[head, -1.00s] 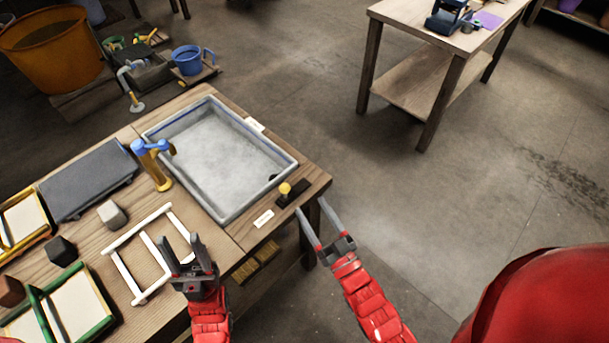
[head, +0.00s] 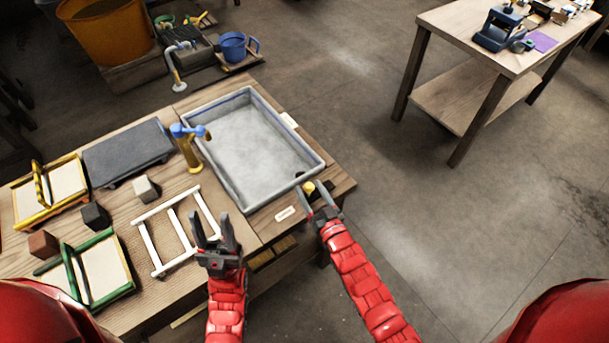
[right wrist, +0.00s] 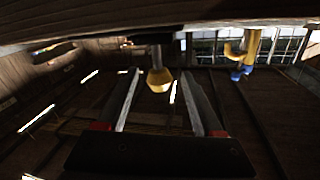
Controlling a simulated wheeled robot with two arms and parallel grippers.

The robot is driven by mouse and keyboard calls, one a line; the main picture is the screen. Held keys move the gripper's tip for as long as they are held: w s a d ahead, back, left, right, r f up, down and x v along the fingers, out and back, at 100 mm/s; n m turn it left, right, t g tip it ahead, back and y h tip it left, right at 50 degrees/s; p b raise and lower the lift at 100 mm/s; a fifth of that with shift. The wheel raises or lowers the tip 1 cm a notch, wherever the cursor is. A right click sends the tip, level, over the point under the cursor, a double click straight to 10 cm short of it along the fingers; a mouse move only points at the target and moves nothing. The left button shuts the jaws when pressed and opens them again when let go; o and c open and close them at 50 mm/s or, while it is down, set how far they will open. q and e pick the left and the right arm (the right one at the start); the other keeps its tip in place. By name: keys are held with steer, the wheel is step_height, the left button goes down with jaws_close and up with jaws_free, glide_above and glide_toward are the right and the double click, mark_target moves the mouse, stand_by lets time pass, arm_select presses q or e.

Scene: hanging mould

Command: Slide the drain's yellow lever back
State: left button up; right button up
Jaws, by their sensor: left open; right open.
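The yellow lever knob (head: 309,187) stands at the near right corner of the grey sink basin (head: 205,150). My right gripper (head: 311,190) is open, with its fingers reaching to either side of the knob. In the right wrist view, which looks upside down, the yellow knob (right wrist: 158,80) on its stem shows between the two open fingers (right wrist: 160,75); whether either finger touches it I cannot tell. The lever's dark base is mostly hidden by the gripper in the head view.
The blue-and-gold tap (head: 188,146) stands at the basin's left side. The white frame (head: 175,228), a dark slab (head: 127,152), small blocks and framed moulds lie on the left bench. Floor right of the bench is clear up to another table (head: 475,50).

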steer(key=shift+p+x, duration=0.4)
steer(key=shift+x, duration=1.75)
jaws_close()
